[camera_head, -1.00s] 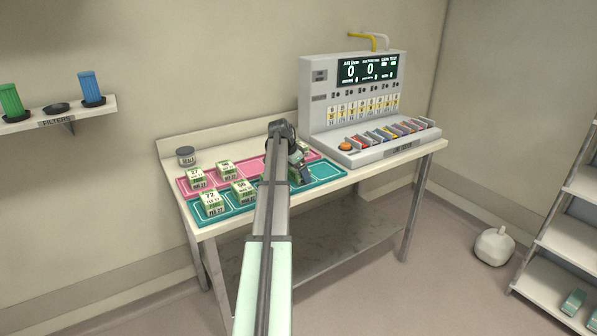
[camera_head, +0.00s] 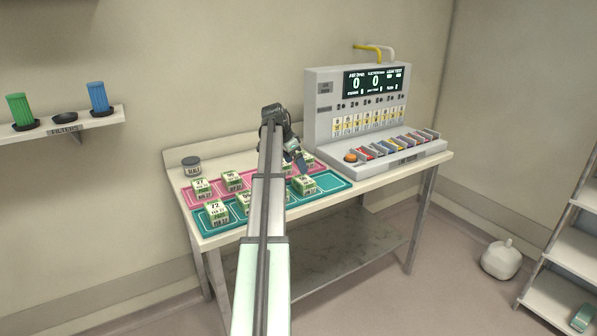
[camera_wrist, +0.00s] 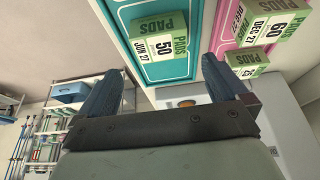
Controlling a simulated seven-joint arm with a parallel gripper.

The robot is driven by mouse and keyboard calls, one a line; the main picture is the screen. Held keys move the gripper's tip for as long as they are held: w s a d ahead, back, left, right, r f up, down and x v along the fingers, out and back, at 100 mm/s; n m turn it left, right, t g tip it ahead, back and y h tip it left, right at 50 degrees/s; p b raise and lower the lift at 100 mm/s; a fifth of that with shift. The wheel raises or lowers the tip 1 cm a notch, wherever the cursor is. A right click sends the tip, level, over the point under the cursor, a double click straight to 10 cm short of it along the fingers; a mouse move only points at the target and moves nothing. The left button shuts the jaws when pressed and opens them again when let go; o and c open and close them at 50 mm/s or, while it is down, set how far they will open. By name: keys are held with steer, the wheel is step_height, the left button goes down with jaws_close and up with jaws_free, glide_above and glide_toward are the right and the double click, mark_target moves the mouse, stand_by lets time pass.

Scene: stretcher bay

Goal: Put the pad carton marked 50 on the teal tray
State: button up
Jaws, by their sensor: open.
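The pad carton marked 50 (camera_wrist: 164,45), green and white with JUN 27 on it, rests on the teal tray (camera_wrist: 132,68) in the wrist view. In the head view that carton (camera_head: 304,185) sits in the right part of the teal tray (camera_head: 336,182). My gripper (camera_head: 301,166) is above it, apart from it. In the wrist view my gripper (camera_wrist: 158,80) has its two dark fingers spread wide with nothing between them. My arm hides the middle of both trays in the head view.
A pink tray (camera_head: 260,173) with several cartons lies behind the teal one. A carton marked 72 (camera_head: 217,212) stands at the teal tray's left end. A grey dark-lidded jar (camera_head: 191,167) is at the back left, and a large console (camera_head: 325,125) stands to the right.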

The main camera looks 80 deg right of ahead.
steer(key=shift+v, duration=0.85)
